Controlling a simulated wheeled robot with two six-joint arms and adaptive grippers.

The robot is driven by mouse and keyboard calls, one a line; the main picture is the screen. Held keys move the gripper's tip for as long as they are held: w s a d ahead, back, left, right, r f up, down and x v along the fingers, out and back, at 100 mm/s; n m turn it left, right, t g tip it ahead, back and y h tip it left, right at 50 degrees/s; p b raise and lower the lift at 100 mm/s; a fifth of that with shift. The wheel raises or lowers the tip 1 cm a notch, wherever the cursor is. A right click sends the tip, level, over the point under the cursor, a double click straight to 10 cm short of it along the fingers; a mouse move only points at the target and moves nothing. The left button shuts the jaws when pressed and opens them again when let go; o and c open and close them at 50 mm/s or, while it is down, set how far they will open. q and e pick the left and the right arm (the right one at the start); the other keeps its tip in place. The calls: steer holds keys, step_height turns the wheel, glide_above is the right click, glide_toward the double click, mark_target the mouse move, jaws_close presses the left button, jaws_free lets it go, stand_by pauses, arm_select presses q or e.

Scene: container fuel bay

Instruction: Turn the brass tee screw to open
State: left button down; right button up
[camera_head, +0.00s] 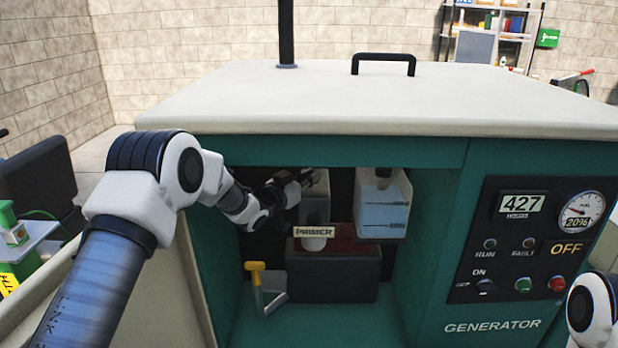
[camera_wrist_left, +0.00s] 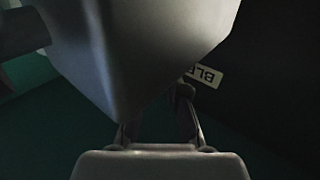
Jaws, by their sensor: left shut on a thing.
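My left gripper (camera_head: 289,187) reaches into the open bay of the teal generator (camera_head: 330,152), beside a grey block and above the PRIMER label (camera_head: 314,232). In the left wrist view its fingers (camera_wrist_left: 182,100) are closed together near a white label reading "BLE" (camera_wrist_left: 207,76). The brass tee screw is not clearly visible; the fingers and the dark bay hide it, and the fingers appear shut on it. A large grey body (camera_wrist_left: 130,45) fills the top of the wrist view. My right gripper is out of view.
A clear container with blue liquid (camera_head: 383,210) hangs right of the gripper. A yellow-handled lever (camera_head: 256,268) stands lower left of a dark box (camera_head: 335,278). The control panel (camera_head: 540,238) at right reads OFF. The bay's top edge and side walls surround the arm closely.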

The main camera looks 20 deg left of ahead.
arm_select(q)
steer(key=shift+d+f, duration=0.1)
stand_by(0.3)
steer(key=c, duration=1)
jaws_free()
steer(key=shift+d, duration=0.1)
steer(key=shift+s, duration=0.15)
steer(key=v, duration=0.7)
